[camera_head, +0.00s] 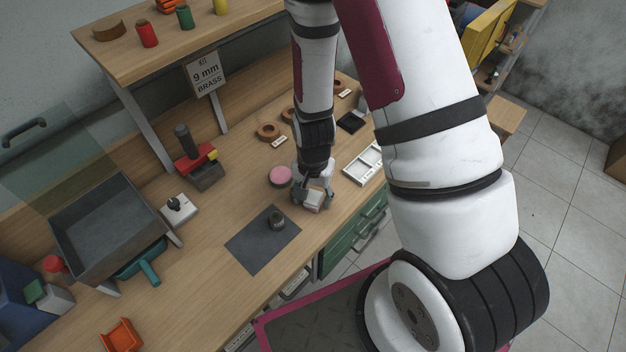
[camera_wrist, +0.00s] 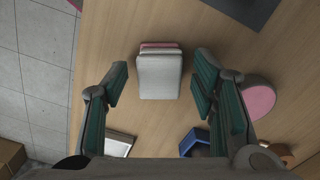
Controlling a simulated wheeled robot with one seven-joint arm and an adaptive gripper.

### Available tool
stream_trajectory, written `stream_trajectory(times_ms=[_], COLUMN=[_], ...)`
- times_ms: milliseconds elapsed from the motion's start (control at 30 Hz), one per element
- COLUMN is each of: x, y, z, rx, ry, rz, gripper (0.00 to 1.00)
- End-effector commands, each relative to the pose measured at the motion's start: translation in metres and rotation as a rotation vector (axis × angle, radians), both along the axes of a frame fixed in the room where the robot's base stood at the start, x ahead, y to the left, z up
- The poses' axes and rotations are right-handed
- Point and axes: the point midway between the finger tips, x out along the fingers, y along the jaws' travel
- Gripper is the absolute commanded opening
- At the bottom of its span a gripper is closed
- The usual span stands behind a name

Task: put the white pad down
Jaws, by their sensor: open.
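The white pad (camera_head: 314,201) is a small pale block with rounded corners near the front edge of the wooden bench. In the wrist view the white pad (camera_wrist: 160,77) lies between my fingers, with a pink layer (camera_wrist: 160,45) showing at its far end. My gripper (camera_head: 315,190) is low over the bench at the pad. In the wrist view my gripper (camera_wrist: 161,84) is open, with a visible gap between each finger and the pad. I cannot tell whether the pad rests fully flat on the bench.
A pink disc (camera_head: 280,176) lies left of my gripper. A white compartment tray (camera_head: 362,164) is to the right. Brown rings (camera_head: 268,131) and a black box (camera_head: 352,122) stand farther back.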

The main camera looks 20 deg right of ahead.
Motion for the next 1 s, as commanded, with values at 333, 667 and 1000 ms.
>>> stream_trajectory(times_ms=[333,667,1000], x=[0.002,0.001,0.003], y=[0.0,0.0,0.002], z=[0.053,0.1,0.136], rx=[0.0,0.0,0.012], ry=[-0.006,-0.004,-0.035], rz=[0.0,0.002,0.042], gripper=[0.53,0.53,0.53])
